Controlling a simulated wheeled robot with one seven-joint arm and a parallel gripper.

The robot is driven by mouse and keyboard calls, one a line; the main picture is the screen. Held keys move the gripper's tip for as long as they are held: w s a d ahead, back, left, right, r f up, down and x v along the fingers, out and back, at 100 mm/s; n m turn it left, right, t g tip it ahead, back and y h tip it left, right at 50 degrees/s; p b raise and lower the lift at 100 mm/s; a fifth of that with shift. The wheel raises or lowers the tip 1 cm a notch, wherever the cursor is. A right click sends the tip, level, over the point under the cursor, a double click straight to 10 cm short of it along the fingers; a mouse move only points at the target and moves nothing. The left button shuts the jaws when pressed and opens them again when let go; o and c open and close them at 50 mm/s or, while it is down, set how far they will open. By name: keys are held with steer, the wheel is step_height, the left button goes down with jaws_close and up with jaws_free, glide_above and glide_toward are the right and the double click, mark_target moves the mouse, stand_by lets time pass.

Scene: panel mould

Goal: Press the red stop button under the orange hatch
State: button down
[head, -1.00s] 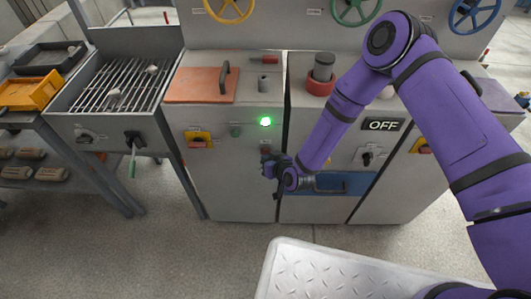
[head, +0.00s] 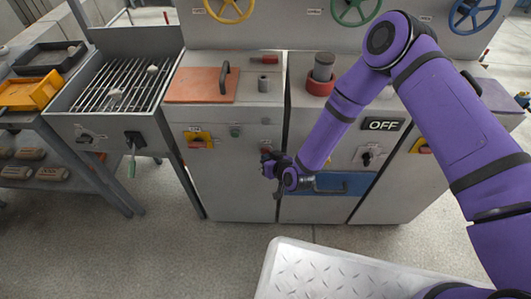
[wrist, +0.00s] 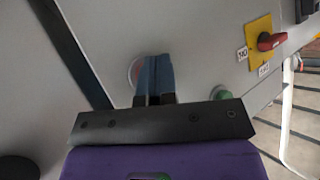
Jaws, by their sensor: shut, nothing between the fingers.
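The orange hatch (head: 190,85) lies flat and closed on top of the left grey cabinet, with a dark handle standing on it. My gripper (head: 267,160) is at the front face of that cabinet, near its right edge. In the wrist view its two fingers (wrist: 156,76) are shut with nothing between them. Their tips are at a round reddish thing (wrist: 133,70) on the panel, which looks like the red button. The fingers cover most of it, so how far it is pushed in cannot be seen. The small lamp (head: 266,121) above my gripper is unlit.
A yellow plate with a red rotary switch (wrist: 270,41) and a green button (wrist: 220,92) sit beside my fingers. The cabinet to the right has a blue handle panel (head: 345,184) and an OFF sign (head: 384,124). A grill (head: 120,85) stands at left.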

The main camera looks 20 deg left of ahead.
steer(key=shift+s+d, duration=0.15)
steer(key=shift+s, duration=0.45)
steer(key=s, duration=0.2)
steer(key=s+d, duration=0.1)
steer(key=s, duration=0.2)
steer(key=shift+d, duration=0.1)
stand_by(1.0)
